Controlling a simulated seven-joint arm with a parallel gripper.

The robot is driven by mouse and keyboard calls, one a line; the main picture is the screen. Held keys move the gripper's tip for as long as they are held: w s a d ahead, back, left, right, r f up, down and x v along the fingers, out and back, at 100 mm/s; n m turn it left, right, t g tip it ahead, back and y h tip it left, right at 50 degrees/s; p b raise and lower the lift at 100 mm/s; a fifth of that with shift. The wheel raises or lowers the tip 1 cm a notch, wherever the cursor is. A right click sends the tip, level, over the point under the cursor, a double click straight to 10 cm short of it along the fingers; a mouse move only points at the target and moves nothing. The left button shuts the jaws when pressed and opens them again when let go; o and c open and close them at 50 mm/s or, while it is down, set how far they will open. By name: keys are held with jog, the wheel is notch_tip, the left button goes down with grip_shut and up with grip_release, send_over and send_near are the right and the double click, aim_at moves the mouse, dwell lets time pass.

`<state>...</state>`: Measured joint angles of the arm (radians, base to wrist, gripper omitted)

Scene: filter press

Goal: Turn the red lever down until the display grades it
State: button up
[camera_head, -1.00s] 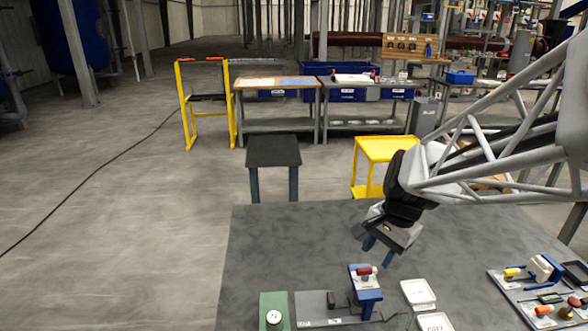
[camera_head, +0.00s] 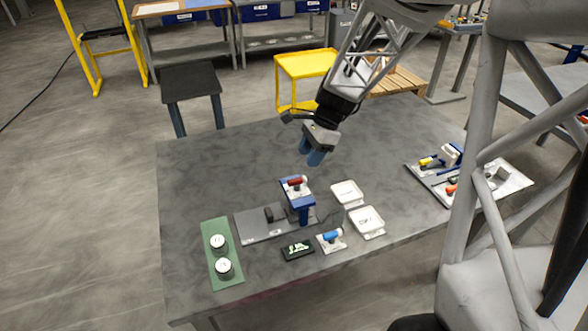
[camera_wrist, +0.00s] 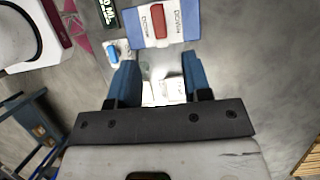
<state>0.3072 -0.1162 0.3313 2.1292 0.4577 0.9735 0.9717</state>
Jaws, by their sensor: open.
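The red lever (camera_head: 296,181) sits on top of a blue press stand (camera_head: 300,200) on the grey table. In the wrist view the red lever (camera_wrist: 158,20) lies on a white plate on the blue press head, with "DOWN" lettering beside it. A small black display (camera_head: 298,250) with light green characters is at the table's front; part of it also shows in the wrist view (camera_wrist: 107,12). My gripper (camera_head: 313,154) hangs above the table behind the press, its two blue fingers apart and empty. In the wrist view the lever lies beyond the fingertips, not between them.
A blue-handled valve (camera_head: 332,238) stands beside the display. Two white trays (camera_head: 367,222) lie right of the press. A green mat (camera_head: 222,253) with two round white-topped pieces lies left. A board of parts (camera_head: 470,178) is at right. The back left of the table is clear.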

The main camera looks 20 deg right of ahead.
aim_at(298, 178)
jog(key=shift+f, duration=0.1)
jog(key=shift+x, duration=3.85)
grip_shut()
